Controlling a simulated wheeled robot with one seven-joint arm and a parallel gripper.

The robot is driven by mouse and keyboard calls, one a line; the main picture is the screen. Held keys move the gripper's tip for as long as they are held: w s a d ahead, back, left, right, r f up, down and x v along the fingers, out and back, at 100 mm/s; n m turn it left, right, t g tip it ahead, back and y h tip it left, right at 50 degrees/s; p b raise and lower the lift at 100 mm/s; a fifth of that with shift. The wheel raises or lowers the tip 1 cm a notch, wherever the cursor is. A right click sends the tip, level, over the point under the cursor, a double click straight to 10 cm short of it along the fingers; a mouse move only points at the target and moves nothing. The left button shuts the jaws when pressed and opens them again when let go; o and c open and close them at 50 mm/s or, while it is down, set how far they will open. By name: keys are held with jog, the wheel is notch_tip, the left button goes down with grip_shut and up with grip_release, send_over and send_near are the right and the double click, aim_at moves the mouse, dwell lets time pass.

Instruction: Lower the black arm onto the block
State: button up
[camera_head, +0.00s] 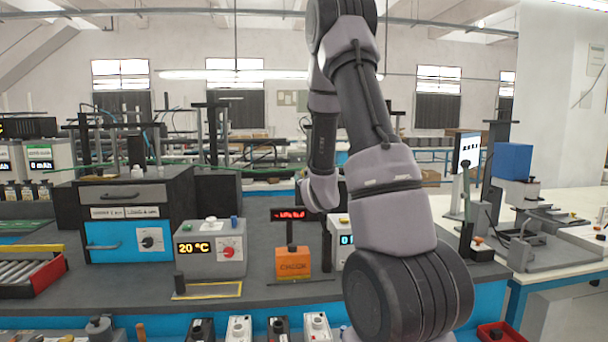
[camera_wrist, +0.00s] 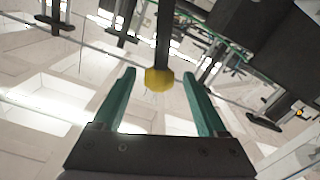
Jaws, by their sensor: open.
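My gripper (camera_wrist: 158,75) shows in the wrist view with its two green fingers apart. A dark rod with a yellow end (camera_wrist: 159,79) shows between the fingers; the fingers stand clear of it on both sides. I cannot tell how deep it is between them or whether it belongs to the black arm. In the head view my own arm hides my gripper. An orange block marked CHECK (camera_head: 292,263) stands on the grey bench, with a small red-lit display (camera_head: 289,214) above it. I cannot tell whether this is the task's block. No black arm is clearly identifiable in the head view.
A grey box reading 20 °C (camera_head: 210,246) stands left of the orange block. A black cabinet with a blue front (camera_head: 128,240) is farther left. A red-sided roller tray (camera_head: 48,277) is at the left edge. A blue box (camera_head: 513,161) is on the right.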

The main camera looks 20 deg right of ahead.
jog(key=shift+x, duration=2.3)
grip_shut()
